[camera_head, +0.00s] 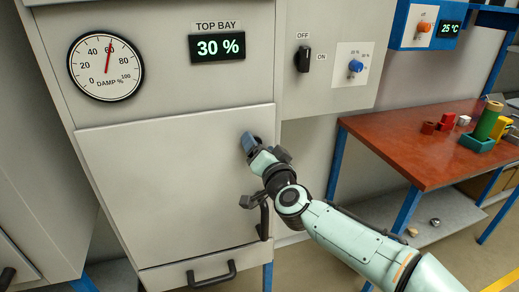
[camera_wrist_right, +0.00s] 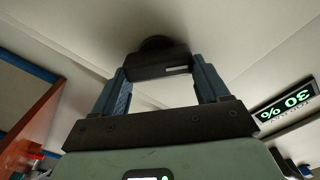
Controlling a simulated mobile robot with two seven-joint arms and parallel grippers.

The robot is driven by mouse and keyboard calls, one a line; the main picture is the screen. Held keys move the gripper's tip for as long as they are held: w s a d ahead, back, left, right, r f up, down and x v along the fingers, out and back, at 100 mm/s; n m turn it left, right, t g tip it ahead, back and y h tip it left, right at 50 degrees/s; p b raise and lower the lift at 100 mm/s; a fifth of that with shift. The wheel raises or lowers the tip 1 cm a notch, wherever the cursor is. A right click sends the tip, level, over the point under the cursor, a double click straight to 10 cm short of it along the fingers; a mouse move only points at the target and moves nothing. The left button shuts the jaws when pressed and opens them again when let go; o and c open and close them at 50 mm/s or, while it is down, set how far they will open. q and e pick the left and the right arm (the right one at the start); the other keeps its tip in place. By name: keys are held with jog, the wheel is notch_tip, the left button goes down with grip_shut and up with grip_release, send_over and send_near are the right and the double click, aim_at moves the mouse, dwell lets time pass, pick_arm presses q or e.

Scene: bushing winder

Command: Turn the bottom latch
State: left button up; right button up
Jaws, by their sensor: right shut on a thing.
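My right gripper (camera_head: 253,146) is at the upper right edge of the large grey cabinet door (camera_head: 165,180). In the right wrist view its blue fingers (camera_wrist_right: 158,88) are shut on a dark block-shaped latch (camera_wrist_right: 155,65), one finger at each end. The latch stands out from a round dark base on the pale panel. In the head view the gripper mostly hides this latch. I cannot tell whether it is the bottom latch; my arm covers part of the door edge below it. My left gripper is not in view.
A black vertical handle (camera_head: 264,219) is on the door's right edge, close below my wrist. A drawer handle (camera_head: 211,274) is lower down. The top bay display (camera_head: 217,46) reads 30 %. A red-topped bench (camera_head: 405,140) with several small objects stands to the right.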

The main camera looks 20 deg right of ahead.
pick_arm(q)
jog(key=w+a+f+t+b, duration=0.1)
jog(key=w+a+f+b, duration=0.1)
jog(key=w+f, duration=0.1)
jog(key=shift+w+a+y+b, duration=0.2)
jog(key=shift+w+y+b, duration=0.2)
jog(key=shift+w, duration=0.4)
pick_arm(e)
jog(key=shift+d+f+m, duration=0.1)
jog(key=shift+f+m, duration=0.1)
jog(key=shift+m, duration=2.25)
jog(key=shift+d+f+m, duration=0.1)
jog(key=shift+f+m, duration=0.1)
jog(key=shift+m, duration=2.25)
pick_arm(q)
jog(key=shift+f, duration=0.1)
pick_arm(e)
jog(key=o, duration=1.1)
jog(key=shift+w, duration=0.1)
jog(key=shift+c, duration=0.2)
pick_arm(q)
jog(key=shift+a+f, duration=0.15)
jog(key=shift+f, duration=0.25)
pick_arm(e)
jog(key=s, duration=1.3)
jog(key=shift+s+d, duration=0.2)
jog(key=shift+s, duration=0.05)
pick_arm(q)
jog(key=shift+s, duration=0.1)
